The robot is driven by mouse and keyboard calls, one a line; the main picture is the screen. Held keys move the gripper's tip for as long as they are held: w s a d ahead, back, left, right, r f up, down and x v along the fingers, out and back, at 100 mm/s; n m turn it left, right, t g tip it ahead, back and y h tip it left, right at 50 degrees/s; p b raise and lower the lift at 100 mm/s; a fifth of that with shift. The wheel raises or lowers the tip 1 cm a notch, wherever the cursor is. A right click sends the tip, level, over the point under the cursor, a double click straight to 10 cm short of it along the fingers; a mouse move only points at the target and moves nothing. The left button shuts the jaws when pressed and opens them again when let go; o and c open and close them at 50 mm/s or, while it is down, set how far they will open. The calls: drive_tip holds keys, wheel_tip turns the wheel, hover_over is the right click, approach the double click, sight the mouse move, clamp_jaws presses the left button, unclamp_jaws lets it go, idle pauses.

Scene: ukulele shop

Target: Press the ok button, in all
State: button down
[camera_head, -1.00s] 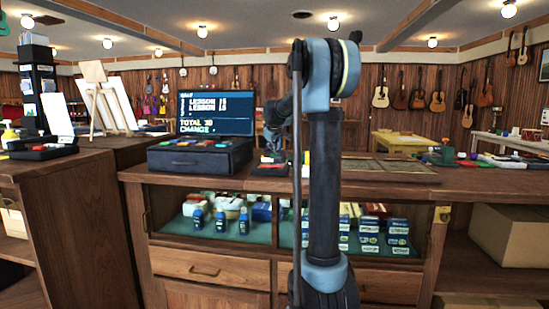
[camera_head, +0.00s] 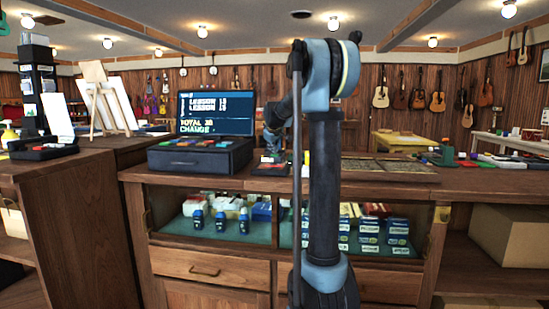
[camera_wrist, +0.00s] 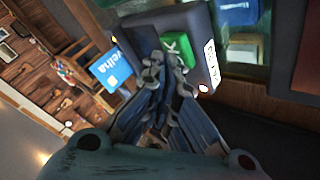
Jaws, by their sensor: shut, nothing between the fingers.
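A dark card terminal (camera_wrist: 205,50) shows in the wrist view, with a blue-and-white screen (camera_wrist: 112,70) and a green button (camera_wrist: 180,47) bearing a white mark. I take this button as the ok button. My gripper (camera_wrist: 167,72) is shut and empty, its fingertips just in front of the green button and partly covering the terminal. I cannot tell whether they touch it. In the head view my gripper (camera_head: 272,152) points down over the small dark terminal (camera_head: 268,171) on the counter; the button is too small to make out there.
A cash register (camera_head: 199,155) with a lit display (camera_head: 217,113) stands left of the terminal. The wooden counter (camera_head: 400,181) runs to the right, with a flat board and small goods on it. A glass case with boxes lies below.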

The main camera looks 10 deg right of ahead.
sight(273, 154)
drive_tip(key=shift+f, duration=0.15)
idle(0.4)
drive_tip(key=shift+r, duration=0.85)
drive_tip(key=shift+r, duration=0.1)
drive_tip(key=shift+r, duration=2.45)
